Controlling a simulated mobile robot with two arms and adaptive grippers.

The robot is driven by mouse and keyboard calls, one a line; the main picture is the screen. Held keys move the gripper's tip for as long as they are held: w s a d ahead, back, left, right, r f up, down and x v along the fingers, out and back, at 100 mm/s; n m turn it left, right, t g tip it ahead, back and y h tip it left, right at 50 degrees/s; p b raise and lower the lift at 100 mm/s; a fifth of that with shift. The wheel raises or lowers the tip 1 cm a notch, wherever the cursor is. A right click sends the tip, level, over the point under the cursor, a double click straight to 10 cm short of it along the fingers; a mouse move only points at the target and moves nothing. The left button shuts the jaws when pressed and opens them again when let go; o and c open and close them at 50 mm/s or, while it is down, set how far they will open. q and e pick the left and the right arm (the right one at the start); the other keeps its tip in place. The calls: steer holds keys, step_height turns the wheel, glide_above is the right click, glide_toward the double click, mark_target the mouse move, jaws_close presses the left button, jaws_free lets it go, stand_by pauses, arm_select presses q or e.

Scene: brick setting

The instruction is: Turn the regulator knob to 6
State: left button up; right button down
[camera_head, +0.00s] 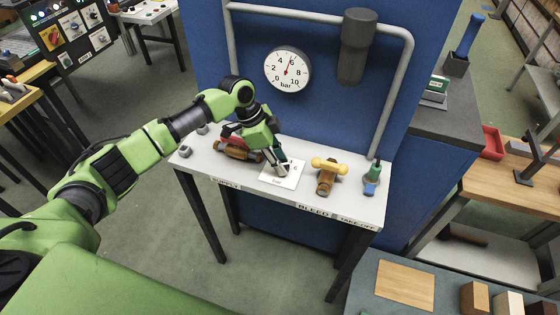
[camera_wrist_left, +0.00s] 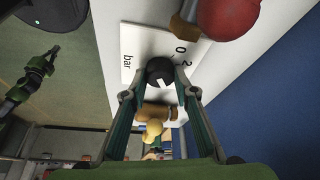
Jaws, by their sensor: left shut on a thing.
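In the left wrist view the black regulator knob (camera_wrist_left: 158,70) with a white mark sits on a white scale plate (camera_wrist_left: 133,42) marked "bar", with 0 and 2 readable. My left gripper (camera_wrist_left: 160,92) has its two fingers on either side of the knob, shut on it. In the head view the left gripper (camera_head: 281,168) is over the plate (camera_head: 272,178) and hides the knob. The round gauge (camera_head: 276,66) on the blue panel has a red needle pointing up near 6. A green-and-black part (camera_wrist_left: 30,80), perhaps my right gripper, shows in the wrist view; its jaws are unclear.
A red-handled valve (camera_head: 235,146) stands left of the plate, close to my gripper. A yellow-handled bleed valve (camera_head: 328,165) and a green-and-blue take-off fitting (camera_head: 372,178) stand to the right. A grey pipe (camera_head: 399,85) and dark cylinder (camera_head: 356,48) are on the panel.

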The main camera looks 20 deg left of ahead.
arm_select(q)
steer(key=shift+m, duration=0.3)
steer(key=shift+w, duration=0.1)
steer(key=o, duration=1.1)
steer(key=shift+c, duration=0.2)
steer(key=shift+o, duration=0.2)
steer(key=v, duration=1.2)
